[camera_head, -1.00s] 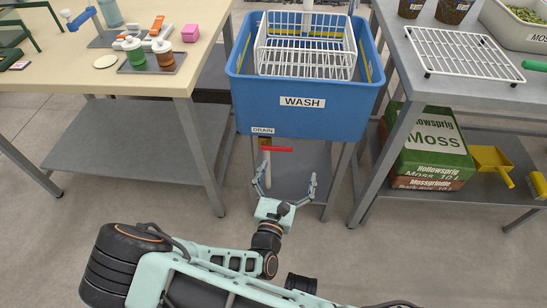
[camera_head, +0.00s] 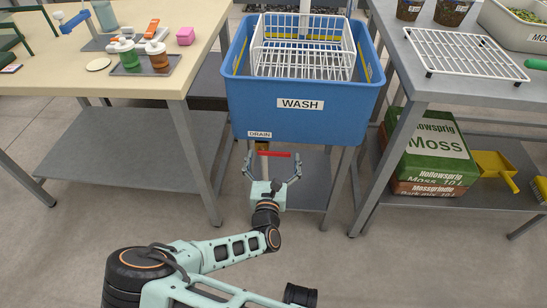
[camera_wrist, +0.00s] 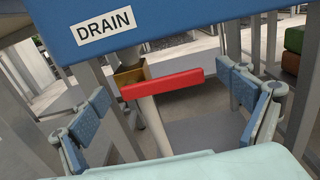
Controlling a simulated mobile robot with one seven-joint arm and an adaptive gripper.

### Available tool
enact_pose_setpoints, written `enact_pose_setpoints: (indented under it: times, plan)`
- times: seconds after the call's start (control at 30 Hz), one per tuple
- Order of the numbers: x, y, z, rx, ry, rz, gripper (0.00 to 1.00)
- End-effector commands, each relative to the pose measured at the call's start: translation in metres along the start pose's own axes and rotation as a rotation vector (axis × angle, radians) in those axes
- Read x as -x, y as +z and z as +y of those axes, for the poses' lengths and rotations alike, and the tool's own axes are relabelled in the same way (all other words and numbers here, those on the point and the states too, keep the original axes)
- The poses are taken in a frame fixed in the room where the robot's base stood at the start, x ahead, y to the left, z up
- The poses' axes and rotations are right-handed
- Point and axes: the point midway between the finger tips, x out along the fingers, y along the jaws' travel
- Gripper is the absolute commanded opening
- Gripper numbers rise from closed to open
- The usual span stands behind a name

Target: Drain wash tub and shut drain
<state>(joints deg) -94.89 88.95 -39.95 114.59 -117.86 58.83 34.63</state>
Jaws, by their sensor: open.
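The blue wash tub (camera_head: 245,118), labelled WASH, stands on a metal frame between two tables. A white wire rack (camera_head: 303,50) sits in it. Under its front left, below the DRAIN label (camera_wrist: 104,29), is the drain valve with a red lever handle (camera_wrist: 162,83). The lever lies crosswise, slightly tilted in the wrist view, on a brass body (camera_wrist: 129,75) above a pale pipe (camera_wrist: 153,125). My gripper (camera_head: 273,165) is open and empty, with its fingers on either side of the lever and pipe. In the wrist view the lever lies between the fingers (camera_wrist: 165,110), touching neither visibly. The water level is not visible.
A beige table (camera_head: 90,75) with bottles stands left. A grey table (camera_head: 470,85) with a white wire rack (camera_head: 465,50) stands right. A moss box (camera_head: 435,150) and yellow dustpan (camera_head: 493,165) lie on its lower shelf. The floor in front is clear.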

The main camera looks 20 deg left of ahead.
Motion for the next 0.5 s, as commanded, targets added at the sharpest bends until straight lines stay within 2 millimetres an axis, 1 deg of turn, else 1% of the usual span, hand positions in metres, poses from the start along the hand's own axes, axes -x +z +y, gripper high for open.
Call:
enact_pose_setpoints:
  times: [0.1, 0.33, 0.5]
  plan:
    - [-0.0038, 0.0002, 0.0004, 0.0, 0.001, -0.001, 0.94]
    - [-0.0039, 0.0005, 0.0004, 0.001, 0.001, 0.0, 0.93]
    - [-0.0038, 0.0004, 0.0003, 0.001, 0.001, 0.0, 0.74]
